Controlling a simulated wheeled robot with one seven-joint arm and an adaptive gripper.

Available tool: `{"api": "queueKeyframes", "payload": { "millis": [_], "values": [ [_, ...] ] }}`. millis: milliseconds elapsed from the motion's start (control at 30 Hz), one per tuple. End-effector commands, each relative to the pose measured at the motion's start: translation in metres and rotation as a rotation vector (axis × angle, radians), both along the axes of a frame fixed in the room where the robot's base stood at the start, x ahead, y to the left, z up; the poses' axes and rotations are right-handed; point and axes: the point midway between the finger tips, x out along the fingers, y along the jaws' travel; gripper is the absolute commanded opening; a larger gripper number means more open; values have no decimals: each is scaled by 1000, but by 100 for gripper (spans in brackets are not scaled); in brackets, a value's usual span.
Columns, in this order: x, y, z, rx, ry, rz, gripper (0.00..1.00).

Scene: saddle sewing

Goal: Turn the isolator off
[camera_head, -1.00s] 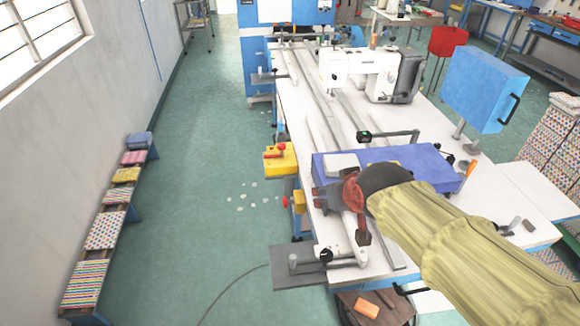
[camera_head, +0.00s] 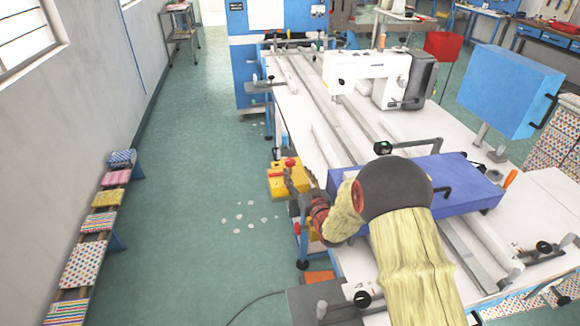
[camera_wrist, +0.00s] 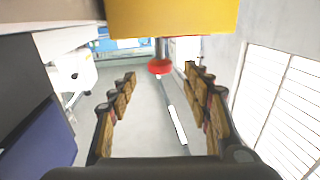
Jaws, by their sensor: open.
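A yellow box with a red knob on top, which looks like the isolator (camera_head: 283,186), is at the table's left edge in the head view. In the wrist view, which looks upside down, a yellow box (camera_wrist: 172,18) fills the top, with a red knob (camera_wrist: 160,67) on a short grey stem. My gripper (camera_head: 293,187) is close to the yellow box on its near side. In the wrist view my gripper (camera_wrist: 160,76) is open, its fingers spread either side of the red knob. I cannot tell whether anything touches. My wrist hides part of the table edge.
The white sewing table (camera_head: 300,125) carries a blue-violet panel (camera_head: 465,182) and a sewing machine (camera_head: 365,75). A low bench (camera_head: 90,232) stands by the left wall.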

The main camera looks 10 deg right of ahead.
Motion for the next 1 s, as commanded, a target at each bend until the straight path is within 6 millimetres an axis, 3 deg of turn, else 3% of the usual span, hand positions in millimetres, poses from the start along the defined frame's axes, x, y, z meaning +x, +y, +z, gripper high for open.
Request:
{"api": "queueKeyframes", "payload": {
  "millis": [500,867,1000],
  "values": [
    [66,11,-1,0,-2,0,49],
    [74,12,1,0,-2,0,49],
    [74,12,1,0,-2,0,43]
  ]
}}
